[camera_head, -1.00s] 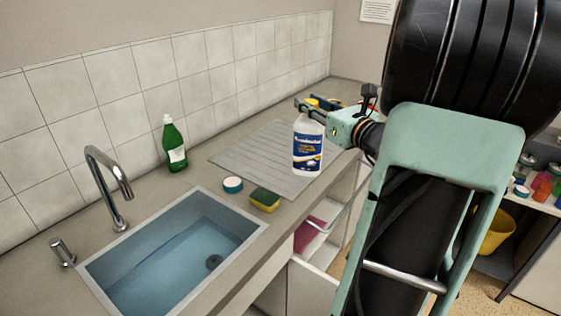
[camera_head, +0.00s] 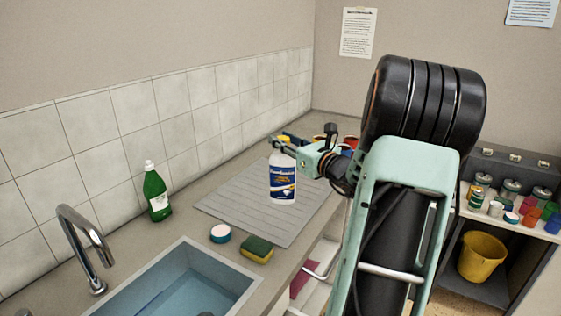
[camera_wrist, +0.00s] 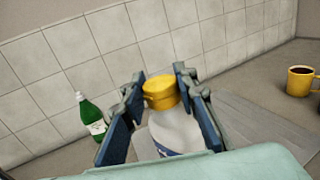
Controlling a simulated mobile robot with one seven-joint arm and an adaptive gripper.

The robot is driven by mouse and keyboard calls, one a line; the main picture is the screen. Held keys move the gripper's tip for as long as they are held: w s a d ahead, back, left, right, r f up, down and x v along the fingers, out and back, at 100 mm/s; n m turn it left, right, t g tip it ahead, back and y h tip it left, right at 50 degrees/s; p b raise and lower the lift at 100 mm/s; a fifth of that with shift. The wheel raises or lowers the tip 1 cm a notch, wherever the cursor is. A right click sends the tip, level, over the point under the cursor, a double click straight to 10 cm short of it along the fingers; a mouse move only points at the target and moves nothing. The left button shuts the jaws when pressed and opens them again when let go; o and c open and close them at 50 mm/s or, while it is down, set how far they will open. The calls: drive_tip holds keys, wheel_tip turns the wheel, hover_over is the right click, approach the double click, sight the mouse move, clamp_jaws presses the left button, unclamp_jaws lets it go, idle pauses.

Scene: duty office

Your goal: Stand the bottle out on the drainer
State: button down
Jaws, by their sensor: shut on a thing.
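The bottle (camera_head: 283,184) is white with a blue label and appears upright over the drainer. In the wrist view its yellow cap (camera_wrist: 160,91) and white shoulder (camera_wrist: 176,130) show between my fingers. My gripper (camera_head: 282,146) is shut on the bottle near its top, reaching in from the right. The drainer (camera_head: 235,205) is a flat grey ridged board on the counter, also seen at right in the wrist view (camera_wrist: 255,120). I cannot tell whether the bottle's base touches the drainer. The cap is mostly hidden by my gripper in the head view.
A green bottle (camera_head: 156,193) stands left of the drainer by the tiled wall. A yellow mug (camera_wrist: 300,81) stands beyond the drainer. The drainer's left part is clear.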

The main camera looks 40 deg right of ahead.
sight(283, 171)
drive_tip(key=w+d+f, duration=0.1)
drive_tip(key=w+f, duration=0.2)
drive_tip(key=f, duration=0.1)
drive_tip(key=w+d+f+p, duration=0.1)
drive_tip(key=w+d+f, duration=0.1)
drive_tip(key=f, duration=0.3)
drive_tip(key=shift+w+d+f+p, duration=0.25)
drive_tip(key=shift+w+f+p, duration=0.05)
drive_tip(key=shift+w, duration=0.2)
drive_tip(key=shift+f, duration=0.15)
drive_tip(key=c, duration=1.5)
unclamp_jaws()
drive_tip(key=shift+s+f, duration=0.1)
drive_tip(key=shift+c, duration=0.2)
drive_tip(key=s+b, duration=0.1)
drive_tip(key=s, duration=1.1)
drive_tip(key=shift+b, duration=0.4)
